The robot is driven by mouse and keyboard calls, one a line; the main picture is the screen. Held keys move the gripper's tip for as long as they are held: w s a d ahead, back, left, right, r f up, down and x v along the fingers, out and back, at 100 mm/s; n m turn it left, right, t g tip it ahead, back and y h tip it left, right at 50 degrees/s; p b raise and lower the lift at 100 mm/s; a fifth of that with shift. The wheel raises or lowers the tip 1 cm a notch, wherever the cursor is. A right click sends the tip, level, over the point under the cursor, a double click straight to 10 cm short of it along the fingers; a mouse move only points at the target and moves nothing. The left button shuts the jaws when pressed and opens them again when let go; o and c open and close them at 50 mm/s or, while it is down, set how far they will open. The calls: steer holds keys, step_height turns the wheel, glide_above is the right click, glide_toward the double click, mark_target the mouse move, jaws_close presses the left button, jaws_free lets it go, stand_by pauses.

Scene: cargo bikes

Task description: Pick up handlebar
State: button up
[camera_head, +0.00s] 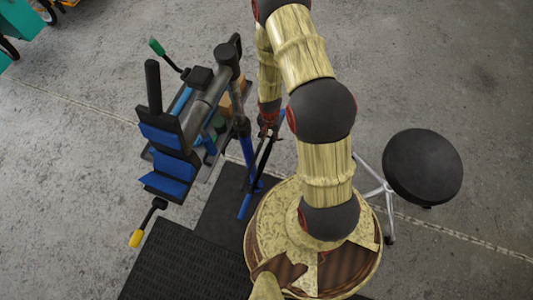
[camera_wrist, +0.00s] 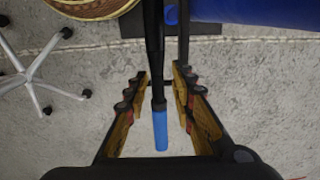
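The handlebar is a thin black bar with blue grips. In the head view its lower blue grip (camera_head: 245,207) hangs beside the bike stand, and its upper part runs to my gripper (camera_head: 268,130). In the wrist view the black bar (camera_wrist: 153,45) comes down from the top and ends in a blue grip (camera_wrist: 160,130). My gripper (camera_wrist: 158,85) is open, with one finger on each side of the bar. Gaps show between the fingers and the bar in that view. Depth between bar and fingers is hard to tell.
The repair stand (camera_head: 205,105) with blue clamp jaws stands left of my arm. A round black stool (camera_head: 422,167) is at the right. A black mat (camera_head: 185,265) lies in front. Open concrete floor lies at far right.

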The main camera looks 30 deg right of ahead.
mark_target(270, 143)
step_height(270, 143, down, 4)
steer(key=b, duration=0.3)
steer(key=shift+s+f, duration=0.15)
steer(key=shift+f, duration=0.1)
steer(key=shift+r, duration=0.1)
steer(key=shift+c, duration=0.4)
jaws_close()
